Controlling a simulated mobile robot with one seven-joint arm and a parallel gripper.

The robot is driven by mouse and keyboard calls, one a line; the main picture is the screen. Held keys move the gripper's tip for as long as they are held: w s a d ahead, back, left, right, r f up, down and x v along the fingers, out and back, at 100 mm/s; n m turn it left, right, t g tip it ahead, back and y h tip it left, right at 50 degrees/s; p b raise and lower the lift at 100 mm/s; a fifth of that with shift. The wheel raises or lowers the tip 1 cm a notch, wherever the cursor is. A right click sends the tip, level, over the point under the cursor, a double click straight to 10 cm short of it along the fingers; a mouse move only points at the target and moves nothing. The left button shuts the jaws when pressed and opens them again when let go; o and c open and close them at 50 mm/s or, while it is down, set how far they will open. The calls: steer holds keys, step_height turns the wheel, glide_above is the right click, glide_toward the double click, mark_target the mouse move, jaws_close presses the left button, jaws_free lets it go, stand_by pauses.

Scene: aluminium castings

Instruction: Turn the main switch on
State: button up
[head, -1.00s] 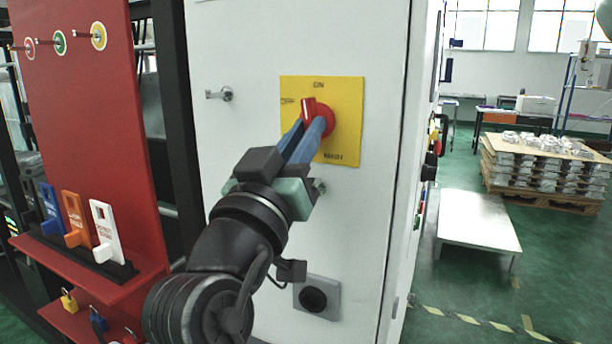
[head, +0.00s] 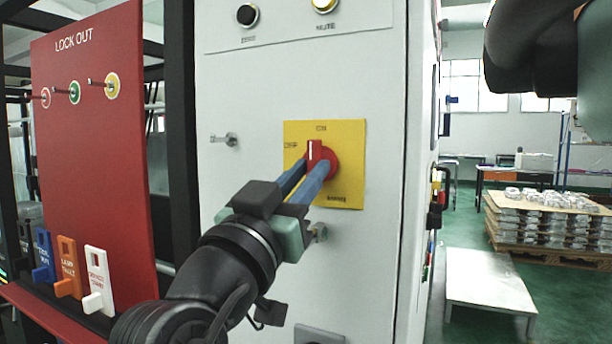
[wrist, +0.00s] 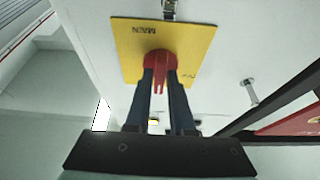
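The main switch is a red rotary knob (head: 326,160) on a yellow plate (head: 347,185) on a light grey cabinet. Its grip points up, toward the ON label at the top of the plate; OFF is at the left and MAIN at the bottom. My gripper (head: 312,168) reaches it from below left, with one blue finger on each side of the red grip. In the wrist view the red knob (wrist: 160,58) shows between the fingertips, which appear to touch the grip. The fingertips hide part of the knob.
A small metal key-like fitting (head: 224,139) sticks out left of the plate. A red lockout board (head: 95,150) with tags stands at the left. Buttons (head: 247,15) are above. A low white table (head: 490,285) and stacked castings (head: 550,225) stand at the right.

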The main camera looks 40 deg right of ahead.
steer(key=o, duration=0.3)
steer(key=b+v, duration=0.2)
steer(key=v, duration=1.1)
